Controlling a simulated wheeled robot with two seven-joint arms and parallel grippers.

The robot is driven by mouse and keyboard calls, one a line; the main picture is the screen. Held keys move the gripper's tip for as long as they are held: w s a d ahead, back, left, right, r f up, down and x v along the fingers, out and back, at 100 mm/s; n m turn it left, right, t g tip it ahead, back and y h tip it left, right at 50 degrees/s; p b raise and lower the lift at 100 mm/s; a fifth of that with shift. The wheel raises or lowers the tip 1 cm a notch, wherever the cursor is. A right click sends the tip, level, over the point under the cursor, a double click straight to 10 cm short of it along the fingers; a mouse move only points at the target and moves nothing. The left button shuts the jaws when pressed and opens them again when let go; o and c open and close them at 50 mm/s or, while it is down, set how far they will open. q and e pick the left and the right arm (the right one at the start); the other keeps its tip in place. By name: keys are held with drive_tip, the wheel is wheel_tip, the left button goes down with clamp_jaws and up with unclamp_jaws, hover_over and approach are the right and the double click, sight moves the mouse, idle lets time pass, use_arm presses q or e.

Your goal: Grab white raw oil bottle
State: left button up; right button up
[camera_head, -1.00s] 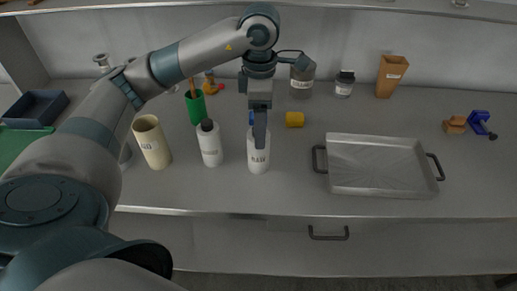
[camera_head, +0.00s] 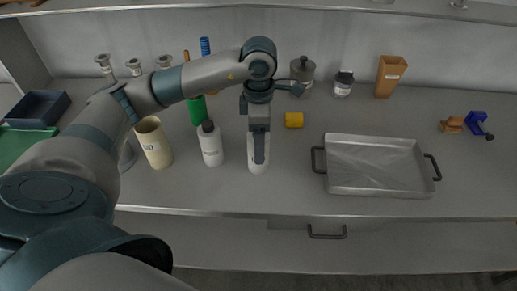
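The white bottle (camera_head: 258,168) stands near the front edge of the counter, left of the metal tray. My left gripper (camera_head: 259,158) points straight down over it, and its fingers overlap the bottle's upper and middle part in the picture. The gripper and wrist hide the bottle's top, and its label cannot be read now. I cannot tell whether the fingers are open or closed on it. A second white bottle with a black cap (camera_head: 211,146) stands upright just to the left. My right gripper is not in view.
A cream beaker (camera_head: 153,143) and a green cup (camera_head: 197,110) stand to the left. A yellow cylinder (camera_head: 294,120) lies behind right. The metal tray (camera_head: 380,191) with dark handles is at right. Jars (camera_head: 343,85) and a brown container (camera_head: 390,76) stand along the back.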

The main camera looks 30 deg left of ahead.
sight(254, 169)
use_arm(q)
wheel_tip(254, 169, down, 3)
drive_tip(key=shift+a+r+p, duration=0.1)
drive_tip(key=shift+a+p, duration=0.05)
drive_tip(key=shift+p, duration=0.55)
drive_tip(key=shift+f, duration=0.55)
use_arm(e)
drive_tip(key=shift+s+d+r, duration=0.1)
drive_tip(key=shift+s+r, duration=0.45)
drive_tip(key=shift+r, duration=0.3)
use_arm(q)
drive_tip(key=c, duration=1.4)
